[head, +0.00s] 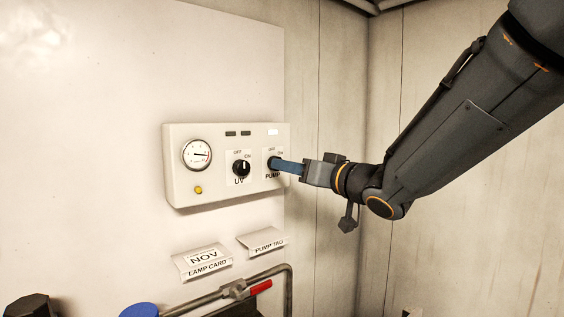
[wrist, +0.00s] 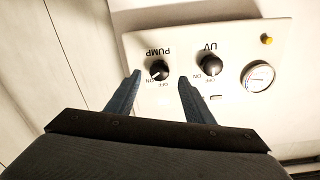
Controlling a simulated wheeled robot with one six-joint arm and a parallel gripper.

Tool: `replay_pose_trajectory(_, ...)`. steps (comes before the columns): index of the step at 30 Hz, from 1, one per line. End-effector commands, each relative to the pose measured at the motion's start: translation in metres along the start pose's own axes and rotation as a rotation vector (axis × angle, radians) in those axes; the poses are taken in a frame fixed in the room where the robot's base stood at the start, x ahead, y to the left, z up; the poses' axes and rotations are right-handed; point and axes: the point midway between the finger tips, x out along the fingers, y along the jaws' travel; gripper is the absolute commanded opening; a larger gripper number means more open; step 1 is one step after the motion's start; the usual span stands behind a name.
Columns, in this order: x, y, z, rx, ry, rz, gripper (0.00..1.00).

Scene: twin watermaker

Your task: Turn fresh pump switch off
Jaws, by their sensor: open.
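The knob labelled PUMP, black and round, sits at the right end of a white wall panel (head: 220,188). In the wrist view my gripper (wrist: 160,77) is open, one fingertip on each side of the knob. Gaps show there; I cannot tell the depth.
The UV knob (head: 241,168) stands close left of the PUMP knob, with a gauge (head: 197,155) and yellow button (head: 198,190) beyond. A lamp (head: 272,132) above PUMP is lit white. Paper cards (head: 203,262) and a red-handled pipe valve (head: 260,287) lie below.

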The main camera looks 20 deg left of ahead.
Motion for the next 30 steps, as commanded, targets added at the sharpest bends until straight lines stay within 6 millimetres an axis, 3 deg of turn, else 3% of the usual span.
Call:
replay_pose_trajectory(9,0.037,0.0,-0.001,0.001,-0.001,0.003,0.48)
replay_pose_trajectory(20,0.042,0.001,0.0,-0.001,0.0,0.004,0.48)
replay_pose_trajectory(27,0.042,0.001,0.0,-0.001,0.0,0.004,0.09)
replay_pose_trajectory(30,0.042,0.001,0.0,-0.001,0.0,0.004,0.07)
